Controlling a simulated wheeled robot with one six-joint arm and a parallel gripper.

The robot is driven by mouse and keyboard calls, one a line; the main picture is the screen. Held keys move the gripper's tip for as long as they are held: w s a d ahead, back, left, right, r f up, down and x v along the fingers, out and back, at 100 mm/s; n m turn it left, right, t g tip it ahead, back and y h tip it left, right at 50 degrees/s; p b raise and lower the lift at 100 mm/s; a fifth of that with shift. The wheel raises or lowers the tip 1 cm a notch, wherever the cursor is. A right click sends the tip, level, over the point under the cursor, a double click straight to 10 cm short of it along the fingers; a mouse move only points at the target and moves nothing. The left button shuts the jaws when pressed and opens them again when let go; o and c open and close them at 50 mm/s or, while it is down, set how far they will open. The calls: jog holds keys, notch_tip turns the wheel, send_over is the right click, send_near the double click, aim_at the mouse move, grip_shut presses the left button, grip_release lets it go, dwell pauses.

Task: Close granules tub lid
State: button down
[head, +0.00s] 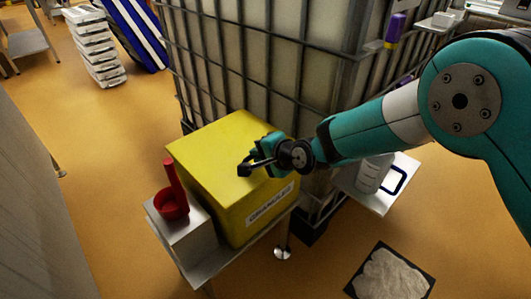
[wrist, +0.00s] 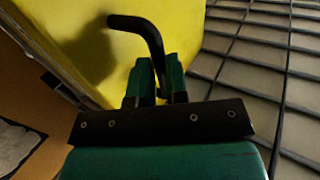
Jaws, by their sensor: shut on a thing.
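The yellow granules tub (head: 235,205) stands on a metal stand, with a label on its front. Its yellow lid (head: 215,140) lies over the top and looks flat; I cannot tell whether a small gap is left at its edge. A black bent handle (head: 247,165) shows over the lid's right part. My gripper (head: 268,156) reaches in from the right and is shut on this handle. In the wrist view the handle (wrist: 143,25) runs down between the two green fingers of my gripper (wrist: 158,78). The fingers hide the handle's lower end.
A red scoop (head: 172,200) stands on a grey block left of the tub. A caged tank (head: 265,60) rises close behind. A small shelf (head: 385,190) with a pale jug (head: 372,174) is at right. Open floor lies in front.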

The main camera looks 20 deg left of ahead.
jog(key=shift+s+d+f, duration=0.1)
jog(key=shift+d+f, duration=0.2)
jog(key=shift+f, duration=0.6)
jog(key=c, duration=1.1)
grip_release()
jog(key=shift+r, duration=0.15)
jog(key=shift+d+r, duration=0.2)
jog(key=shift+r, duration=0.05)
jog(key=p+v, duration=0.1)
jog(key=v, duration=1.5)
jog(key=shift+s+d+r, duration=0.1)
jog(key=shift+r, duration=0.3)
